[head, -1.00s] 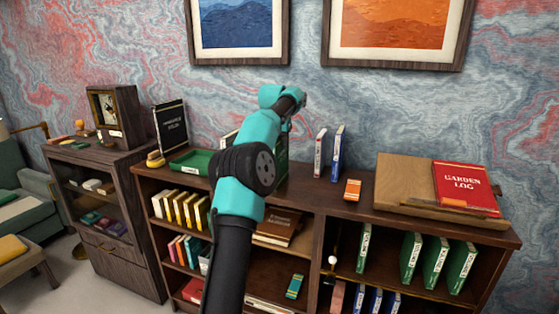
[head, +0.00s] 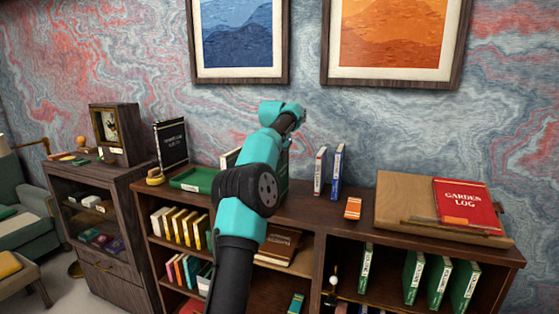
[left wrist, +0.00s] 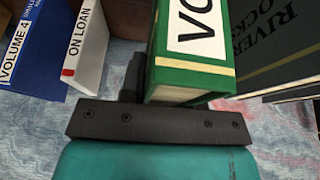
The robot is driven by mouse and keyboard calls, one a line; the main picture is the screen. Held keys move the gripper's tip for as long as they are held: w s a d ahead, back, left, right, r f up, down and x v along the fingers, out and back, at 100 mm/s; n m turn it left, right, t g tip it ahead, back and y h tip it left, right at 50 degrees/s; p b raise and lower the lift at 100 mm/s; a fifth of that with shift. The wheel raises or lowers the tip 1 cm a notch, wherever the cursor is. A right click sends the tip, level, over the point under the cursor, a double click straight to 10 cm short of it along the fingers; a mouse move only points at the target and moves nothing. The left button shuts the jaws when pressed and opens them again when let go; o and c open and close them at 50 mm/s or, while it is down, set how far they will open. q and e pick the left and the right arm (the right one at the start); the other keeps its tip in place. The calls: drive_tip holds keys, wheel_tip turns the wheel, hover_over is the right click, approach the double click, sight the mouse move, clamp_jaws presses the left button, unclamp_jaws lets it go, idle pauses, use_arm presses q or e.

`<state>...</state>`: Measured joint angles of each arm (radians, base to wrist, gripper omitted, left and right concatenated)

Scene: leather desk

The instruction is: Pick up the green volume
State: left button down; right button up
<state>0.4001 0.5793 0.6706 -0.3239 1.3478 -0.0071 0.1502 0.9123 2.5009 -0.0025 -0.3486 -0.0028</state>
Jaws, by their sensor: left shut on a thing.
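The green volume (left wrist: 192,55) has a white label whose visible letters read "VO", with yellow bands. It stands upright on the bookcase top, and in the head view its green cover (head: 283,178) shows partly beside my arm. My left gripper (left wrist: 158,122) is shut on it, with a dark finger along its left side in the left wrist view. The other finger is hidden. In the head view my own arm hides the fingers. My right gripper is not in view.
A white "ON LOAN" book (left wrist: 88,45) and a blue "VOLUME 4" book (left wrist: 38,50) stand to the left in the wrist view. A dark book (left wrist: 280,45) is close on the right. A green tray (head: 193,180) and an orange box (head: 353,208) are on the bookcase top (head: 325,208).

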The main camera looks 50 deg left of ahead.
use_arm(q)
drive_tip(key=shift+r, duration=1.55)
drive_tip(key=shift+s+d+r, duration=0.15)
drive_tip(key=shift+s+d, duration=0.1)
drive_tip(key=shift+d, duration=0.05)
drive_tip(key=s+d+r, duration=0.1)
drive_tip(key=s+d, duration=0.9)
drive_tip(key=d, duration=0.1)
drive_tip(key=shift+d, duration=0.2)
drive_tip(key=shift+r, duration=0.1)
